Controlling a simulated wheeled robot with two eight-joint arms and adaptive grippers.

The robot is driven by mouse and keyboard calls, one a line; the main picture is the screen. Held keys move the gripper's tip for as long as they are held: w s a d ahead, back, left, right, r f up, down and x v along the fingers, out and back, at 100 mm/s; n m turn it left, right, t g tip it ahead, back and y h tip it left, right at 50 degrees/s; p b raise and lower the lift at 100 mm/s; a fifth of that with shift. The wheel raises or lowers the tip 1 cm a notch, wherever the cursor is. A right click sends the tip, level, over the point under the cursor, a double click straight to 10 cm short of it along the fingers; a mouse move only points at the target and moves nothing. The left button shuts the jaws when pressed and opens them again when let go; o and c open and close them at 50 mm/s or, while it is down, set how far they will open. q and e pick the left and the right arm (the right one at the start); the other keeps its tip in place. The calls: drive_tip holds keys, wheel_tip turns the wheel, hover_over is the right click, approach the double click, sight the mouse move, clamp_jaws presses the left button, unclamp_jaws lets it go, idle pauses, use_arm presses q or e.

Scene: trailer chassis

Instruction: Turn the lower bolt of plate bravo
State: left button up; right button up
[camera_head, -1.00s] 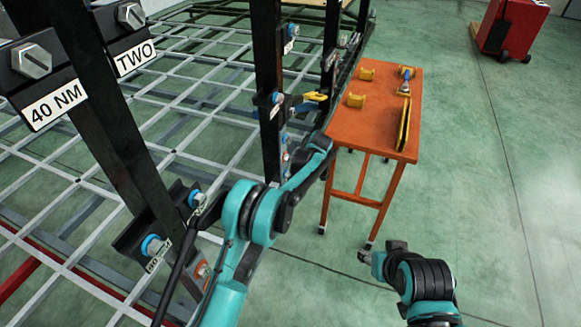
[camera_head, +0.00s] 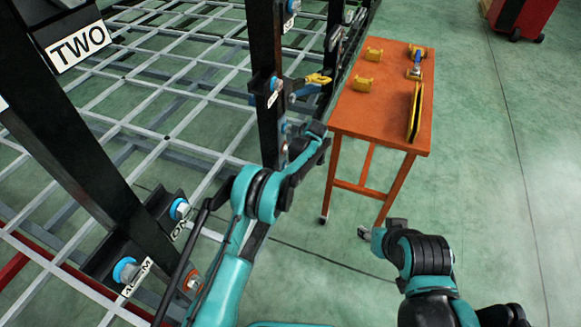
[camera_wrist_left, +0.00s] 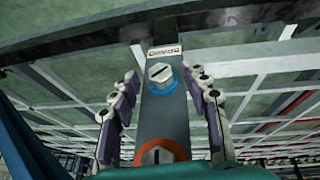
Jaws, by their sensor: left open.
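In the left wrist view a dark upright plate (camera_wrist_left: 175,121) carries a bolt with a blue ring (camera_wrist_left: 160,73) and a bolt with an orange ring (camera_wrist_left: 162,153). A small white label above them is too blurred to read surely. My left gripper (camera_wrist_left: 165,98) is open, with one finger on each side of the plate and nothing visibly gripped. In the head view my left arm reaches to the middle post (camera_head: 266,45); its wrist partly hides the bolts there. My right gripper (camera_head: 380,229) is low at the right, over bare floor; its jaws are too small to judge.
An orange table (camera_head: 385,105) with yellow parts and a tool stands right of the post. A blue and yellow tool (camera_head: 311,86) is by the post.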

use_arm(q)
drive_tip(key=shift+w+a+f, duration=0.1)
drive_tip(key=shift+a+f, duration=0.05)
drive_tip(key=shift+f, duration=0.25)
clamp_jaws()
drive_tip(key=shift+t, duration=0.3)
drive_tip(key=shift+s+a+f+n+t+h, duration=0.1)
drive_tip(key=shift+s+n+t+h, duration=0.15)
drive_tip(key=shift+t, duration=0.7)
drive_tip(key=shift+s+n+t+h, duration=0.1)
drive_tip(key=shift+n+t+h, duration=0.2)
drive_tip(key=shift+t, duration=0.7)
drive_tip(key=shift+s+a+f+n+t+h, duration=0.1)
drive_tip(key=shift+s+n+t+h, duration=0.15)
drive_tip(key=shift+t, duration=0.7)
